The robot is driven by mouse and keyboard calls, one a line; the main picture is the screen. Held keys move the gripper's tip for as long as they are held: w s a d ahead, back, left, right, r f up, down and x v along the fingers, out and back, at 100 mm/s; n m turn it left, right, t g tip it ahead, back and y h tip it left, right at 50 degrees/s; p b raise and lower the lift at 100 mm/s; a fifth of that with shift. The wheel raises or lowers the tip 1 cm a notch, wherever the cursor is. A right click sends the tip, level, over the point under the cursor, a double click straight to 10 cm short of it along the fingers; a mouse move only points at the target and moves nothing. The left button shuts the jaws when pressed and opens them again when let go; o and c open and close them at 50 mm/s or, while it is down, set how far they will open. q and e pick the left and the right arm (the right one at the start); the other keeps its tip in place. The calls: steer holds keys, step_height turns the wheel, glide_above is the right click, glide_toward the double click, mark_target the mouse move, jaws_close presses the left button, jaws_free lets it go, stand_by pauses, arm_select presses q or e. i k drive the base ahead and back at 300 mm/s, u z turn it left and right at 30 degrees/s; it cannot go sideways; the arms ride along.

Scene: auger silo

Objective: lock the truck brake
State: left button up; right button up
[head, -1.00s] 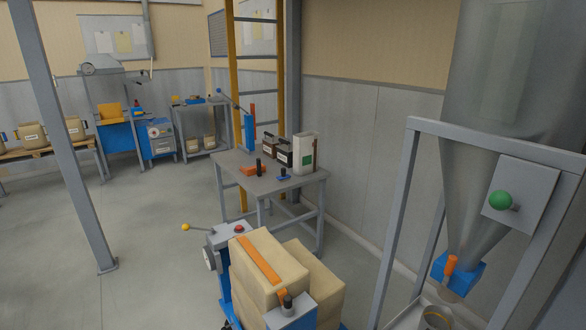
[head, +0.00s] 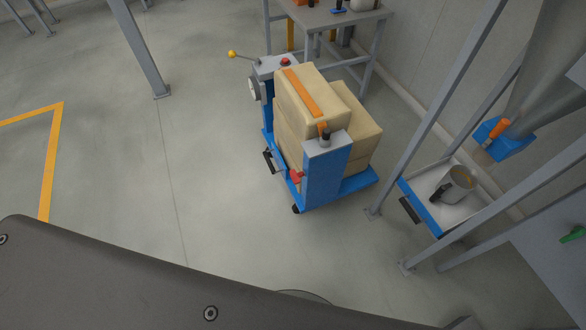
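The truck is a blue platform cart (head: 350,186) on the floor right of the picture's middle, loaded with stacked tan sacks (head: 335,118). An orange strap (head: 302,92) lies over the top sack. A lever with a yellow knob (head: 232,54) sticks out left from the grey head of the truck's far post, beside a red button (head: 286,62). A blue post (head: 323,175) at the near end carries a black-topped knob (head: 326,137). A small red part (head: 296,177) sits low by this post, and a black pedal-like part (head: 269,162) at the left side. Neither gripper shows.
A silo frame (head: 440,115) stands to the right, with a blue-edged tray (head: 428,208) holding a metal jug (head: 456,184). A grey table (head: 345,18) is behind the truck. A post (head: 140,50) stands upper left. The floor left of the truck is open.

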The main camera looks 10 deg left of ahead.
mark_target(295, 177)
steer(key=z, duration=0.85)
steer(key=i, duration=0.4)
steer(key=u, duration=1)
